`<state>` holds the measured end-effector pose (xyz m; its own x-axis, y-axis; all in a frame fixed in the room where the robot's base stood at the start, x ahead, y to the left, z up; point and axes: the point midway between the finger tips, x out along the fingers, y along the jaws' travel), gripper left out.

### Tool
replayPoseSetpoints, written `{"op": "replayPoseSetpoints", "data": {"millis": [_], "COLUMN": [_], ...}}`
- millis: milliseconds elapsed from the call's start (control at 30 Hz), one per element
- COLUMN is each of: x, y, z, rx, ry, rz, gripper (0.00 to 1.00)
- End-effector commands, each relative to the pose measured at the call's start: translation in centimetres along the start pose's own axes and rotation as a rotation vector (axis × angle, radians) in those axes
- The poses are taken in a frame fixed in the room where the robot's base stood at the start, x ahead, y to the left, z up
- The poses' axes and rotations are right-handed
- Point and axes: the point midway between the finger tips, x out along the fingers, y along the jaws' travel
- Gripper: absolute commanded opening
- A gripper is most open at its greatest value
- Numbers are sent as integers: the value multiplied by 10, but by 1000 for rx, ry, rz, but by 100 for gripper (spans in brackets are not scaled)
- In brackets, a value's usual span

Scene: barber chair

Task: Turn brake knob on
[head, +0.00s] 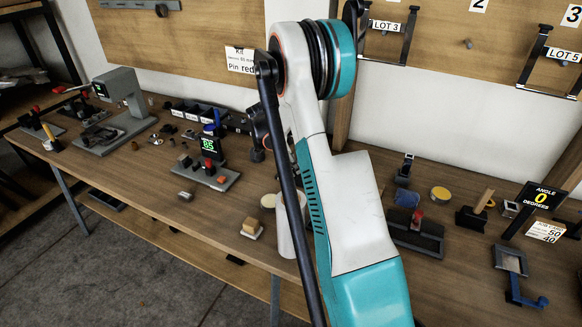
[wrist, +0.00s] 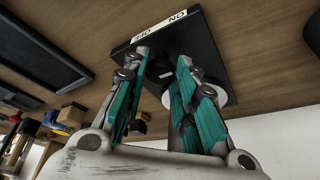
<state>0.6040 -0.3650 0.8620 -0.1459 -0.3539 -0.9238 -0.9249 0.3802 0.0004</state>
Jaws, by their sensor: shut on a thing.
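In the wrist view, a black square plate (wrist: 205,48) carries a pale label (wrist: 160,33) reading ON and OFF, seen upside down. My gripper (wrist: 163,58) has its teal fingers over this plate. It is shut on the brake knob, which the fingers largely hide. A pale round part (wrist: 166,99) shows between and behind the fingers, against the plate. I cannot tell which label the knob points to. In the head view, my arm covers the middle of the bench, and the gripper, plate and knob are hidden.
In the wrist view, a dark tray-like object (wrist: 45,50) lies left of the plate.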

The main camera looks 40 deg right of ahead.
Motion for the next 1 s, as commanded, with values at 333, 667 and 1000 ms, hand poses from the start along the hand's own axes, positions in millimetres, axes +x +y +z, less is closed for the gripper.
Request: {"op": "replayPoseSetpoints", "data": {"millis": [333, 667, 1000], "x": [0, 0, -4], "y": [-1, 0, 0], "z": [1, 0, 0], "rx": [18, 17, 16], "ry": [-1, -1, 0], "rz": [6, 6, 6], "gripper": [2, 46, 46]}}
